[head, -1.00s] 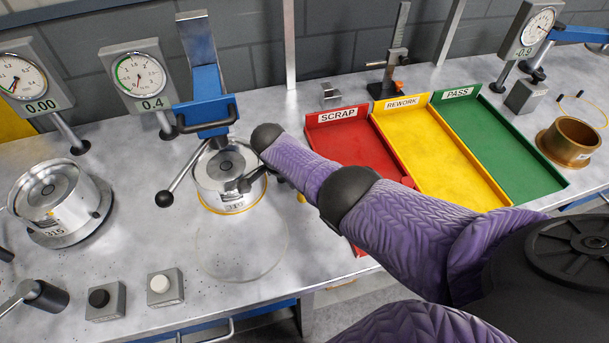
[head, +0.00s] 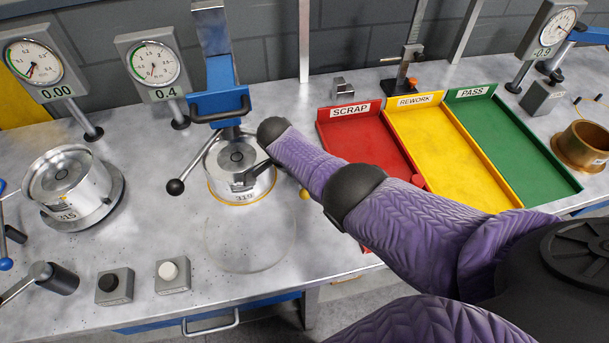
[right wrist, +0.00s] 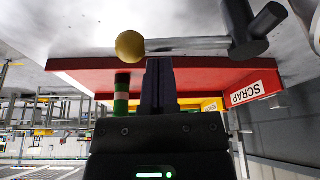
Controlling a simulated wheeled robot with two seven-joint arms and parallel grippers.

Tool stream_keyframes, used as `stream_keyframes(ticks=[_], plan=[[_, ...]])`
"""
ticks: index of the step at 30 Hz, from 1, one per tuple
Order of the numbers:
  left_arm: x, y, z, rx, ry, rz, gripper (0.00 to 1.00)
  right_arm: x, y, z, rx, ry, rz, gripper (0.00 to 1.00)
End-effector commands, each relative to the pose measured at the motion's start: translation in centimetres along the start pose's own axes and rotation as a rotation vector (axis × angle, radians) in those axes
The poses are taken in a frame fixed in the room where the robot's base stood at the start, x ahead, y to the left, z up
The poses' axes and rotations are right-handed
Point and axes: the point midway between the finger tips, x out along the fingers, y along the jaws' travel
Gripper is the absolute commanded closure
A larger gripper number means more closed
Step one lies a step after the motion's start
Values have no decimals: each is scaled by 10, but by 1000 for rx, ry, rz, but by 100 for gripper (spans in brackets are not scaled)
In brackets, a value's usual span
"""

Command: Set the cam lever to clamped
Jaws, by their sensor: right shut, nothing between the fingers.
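The middle fixture (head: 240,187) is a round metal cup with a yellow ring at its base. A dark cam piece (head: 250,178) sits at its right side. A yellow ball (head: 304,194), seemingly the cam lever's knob, shows right of the fixture; my right arm hides part of what lies between. In the right wrist view the yellow ball (right wrist: 130,45) is at the end of a grey rod, with a black T-shaped piece (right wrist: 248,32) at the rod's other end. My right gripper (right wrist: 160,65) is shut and empty, close to the rod and ball; contact is unclear. My left gripper is not in view.
A blue clamp stand (head: 220,102) with a black-ball handle (head: 175,187) rises behind the fixture. Red (head: 330,135), yellow and green trays lie to the right. Another round fixture (head: 68,185) stands left. Two button boxes (head: 114,287) are in front.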

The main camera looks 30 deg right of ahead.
Motion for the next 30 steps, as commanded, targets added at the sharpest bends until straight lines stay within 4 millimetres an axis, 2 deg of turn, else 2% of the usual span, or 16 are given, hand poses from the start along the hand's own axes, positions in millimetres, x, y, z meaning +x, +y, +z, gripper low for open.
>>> stream_keyframes(ticks=[7, 12, 18, 22, 30], plan=[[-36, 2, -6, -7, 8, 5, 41, -15, 3, -50, -3, 1, -3, 100], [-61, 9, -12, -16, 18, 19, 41, -59, 1, -47, -5, -1, -6, 100], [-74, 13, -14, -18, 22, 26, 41, -92, 0, -45, -5, -1, -4, 100], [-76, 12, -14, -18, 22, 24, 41, -102, 0, -44, -5, -1, -2, 100], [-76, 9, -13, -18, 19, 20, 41, -103, 0, -44, -5, 0, -1, 100]])
